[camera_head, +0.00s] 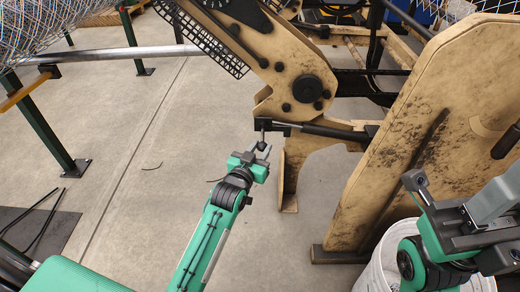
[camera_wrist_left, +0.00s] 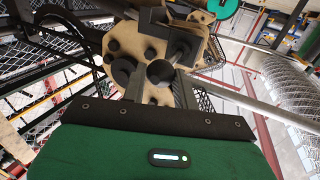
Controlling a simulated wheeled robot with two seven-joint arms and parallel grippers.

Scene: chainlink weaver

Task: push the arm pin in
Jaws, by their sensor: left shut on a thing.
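The arm pin (camera_head: 263,135) shows as a thin grey pin with a dark round knob, below the dark bracket at the lower end of the tan machine arm (camera_head: 250,40). My left gripper (camera_head: 262,150) reaches up from below and is shut on the pin's knob. In the left wrist view the dark knob (camera_wrist_left: 160,72) sits between the two grey fingers (camera_wrist_left: 160,90), close under the tan plate. The hole at the pin's upper end is hidden. My right gripper (camera_head: 475,215) is at the lower right; its fingertips are unclear.
A black cylinder rod (camera_head: 325,130) runs right from the bracket. A large tan side plate (camera_head: 430,120) stands at the right, with a white bin (camera_head: 378,268) below. Wire mesh rolls (camera_head: 50,30) and a green post (camera_head: 45,125) are at the left. The floor at centre-left is mostly clear.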

